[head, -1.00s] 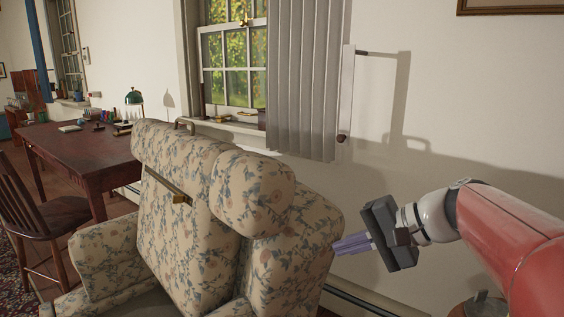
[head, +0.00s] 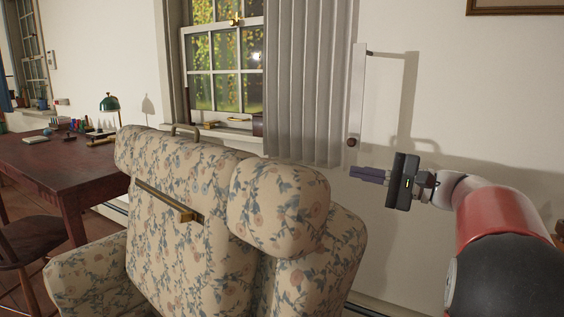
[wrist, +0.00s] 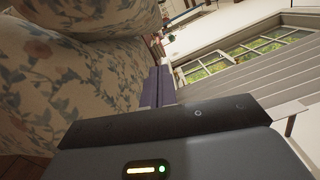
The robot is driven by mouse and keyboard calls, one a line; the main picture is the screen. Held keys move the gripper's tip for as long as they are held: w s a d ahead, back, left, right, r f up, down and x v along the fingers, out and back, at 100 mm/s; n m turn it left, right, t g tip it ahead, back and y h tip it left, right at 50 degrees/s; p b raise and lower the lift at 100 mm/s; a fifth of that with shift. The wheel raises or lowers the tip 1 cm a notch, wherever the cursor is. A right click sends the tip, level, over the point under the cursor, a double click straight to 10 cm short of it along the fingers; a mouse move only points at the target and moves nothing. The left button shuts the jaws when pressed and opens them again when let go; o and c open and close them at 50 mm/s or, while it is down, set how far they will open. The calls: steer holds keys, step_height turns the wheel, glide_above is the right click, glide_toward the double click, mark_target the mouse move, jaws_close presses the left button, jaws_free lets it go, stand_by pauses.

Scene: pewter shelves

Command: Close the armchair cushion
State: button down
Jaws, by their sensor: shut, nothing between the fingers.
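The floral armchair stands in the middle of the head view, with its wing (head: 280,205) nearest my arm. Its back cushion (head: 175,250) leans upright and carries a brass bar handle (head: 165,200) across its front. The gap around the cushion is hard to judge. My gripper (head: 368,174) is shut and empty, right of the chair and a little above its right side, apart from it in the head view. In the wrist view, the purple fingers (wrist: 157,88) are together beside the floral upholstery (wrist: 70,75).
A window (head: 225,70) with a grey curtain (head: 305,80) is behind the chair. A dark red desk (head: 60,165) with a green lamp and a wooden chair (head: 35,245) stand at left. Bare wall (head: 440,80) lies behind my arm.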

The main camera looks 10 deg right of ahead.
steer(key=w+a+r+p, duration=0.1)
steer(key=w+a, duration=0.2)
steer(key=a, duration=0.8)
steer(key=shift+w+a+r, duration=0.2)
steer(key=shift+a+r, duration=0.05)
steer(key=shift+r, duration=0.1)
